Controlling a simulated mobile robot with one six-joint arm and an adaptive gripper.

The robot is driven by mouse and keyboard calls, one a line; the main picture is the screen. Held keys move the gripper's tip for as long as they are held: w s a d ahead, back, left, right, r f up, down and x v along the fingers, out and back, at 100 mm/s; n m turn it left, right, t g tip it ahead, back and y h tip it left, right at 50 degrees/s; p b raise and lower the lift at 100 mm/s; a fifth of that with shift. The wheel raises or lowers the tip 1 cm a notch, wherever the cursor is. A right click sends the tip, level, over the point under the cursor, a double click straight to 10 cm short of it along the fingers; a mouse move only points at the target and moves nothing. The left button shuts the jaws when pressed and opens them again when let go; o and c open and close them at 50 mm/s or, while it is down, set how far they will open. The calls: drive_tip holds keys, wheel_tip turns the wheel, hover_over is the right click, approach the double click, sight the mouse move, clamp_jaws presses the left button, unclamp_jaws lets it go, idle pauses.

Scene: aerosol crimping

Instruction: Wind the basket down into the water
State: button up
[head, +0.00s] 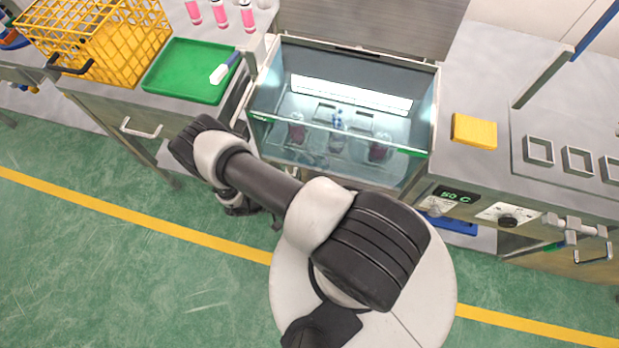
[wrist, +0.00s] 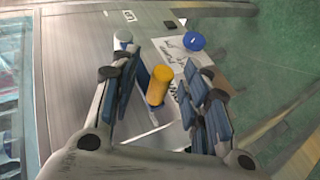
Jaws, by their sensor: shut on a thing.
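The glass-walled water tank (head: 440,85) stands in the middle of the head view, lit inside. Several containers with dark red and blue-white parts, such as the dark red one (head: 379,148), show through its front glass. The basket's frame and the water level are hard to make out. My gripper (wrist: 160,74) is shut on a yellow cylindrical handle (wrist: 157,86), which shows between its blue-padded fingers in the wrist view. In the head view my arm reaches down at the tank's left side, and the fingers and handle are mostly hidden.
A green tray (head: 180,75) and yellow crate (head: 95,45) are on the left counter. A yellow sponge (head: 474,131) and a "50 C" display (head: 457,194) are right of the tank. A blue knob (wrist: 193,41) and a white-topped post (wrist: 122,40) are close to my fingers.

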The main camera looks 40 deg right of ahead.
drive_tip(key=shift+f, duration=0.1)
drive_tip(key=v, duration=1.2)
drive_tip(key=shift+s, duration=0.15)
idle(0.4)
